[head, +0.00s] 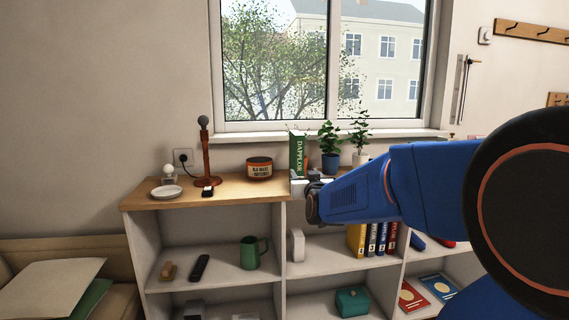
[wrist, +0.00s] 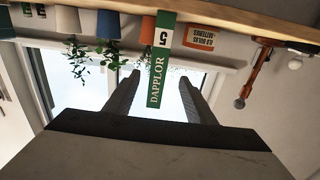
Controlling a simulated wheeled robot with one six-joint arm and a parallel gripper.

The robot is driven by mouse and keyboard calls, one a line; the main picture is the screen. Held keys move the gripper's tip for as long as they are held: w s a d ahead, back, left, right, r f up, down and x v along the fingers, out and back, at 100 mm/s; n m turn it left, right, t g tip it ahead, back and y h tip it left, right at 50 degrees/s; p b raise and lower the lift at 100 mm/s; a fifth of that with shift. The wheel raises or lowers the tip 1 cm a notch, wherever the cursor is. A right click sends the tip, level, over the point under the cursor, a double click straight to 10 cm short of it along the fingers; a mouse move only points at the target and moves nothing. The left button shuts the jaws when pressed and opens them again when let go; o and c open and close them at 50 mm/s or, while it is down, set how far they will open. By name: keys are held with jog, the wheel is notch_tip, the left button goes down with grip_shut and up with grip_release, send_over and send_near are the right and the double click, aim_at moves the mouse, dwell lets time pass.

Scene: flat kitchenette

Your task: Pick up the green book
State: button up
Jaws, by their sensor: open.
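The green book (head: 297,152) stands upright on the wooden top of the shelf unit, its spine lettered DAPPLOR. In the upside-down wrist view the green book (wrist: 157,82) shows its spine with a white patch and a 5. My gripper (head: 305,187) is in front of the book in the head view, partly hidden by my blue arm. In the wrist view my gripper (wrist: 160,78) has its two dark fingers apart, with the book's spine showing between them. The fingers look empty. I cannot tell the exact distance to the book. The book's lower part is hidden in the head view.
A blue potted plant (head: 330,162) and a white potted plant (head: 360,158) stand right of the book. The window (head: 325,62) is behind.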

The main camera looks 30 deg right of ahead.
aim_at(296, 161)
jog(key=x, duration=1.6)
jog(key=shift+w+d+r, duration=0.1)
jog(key=shift+w, duration=0.1)
jog(key=shift+r, duration=0.1)
grip_shut()
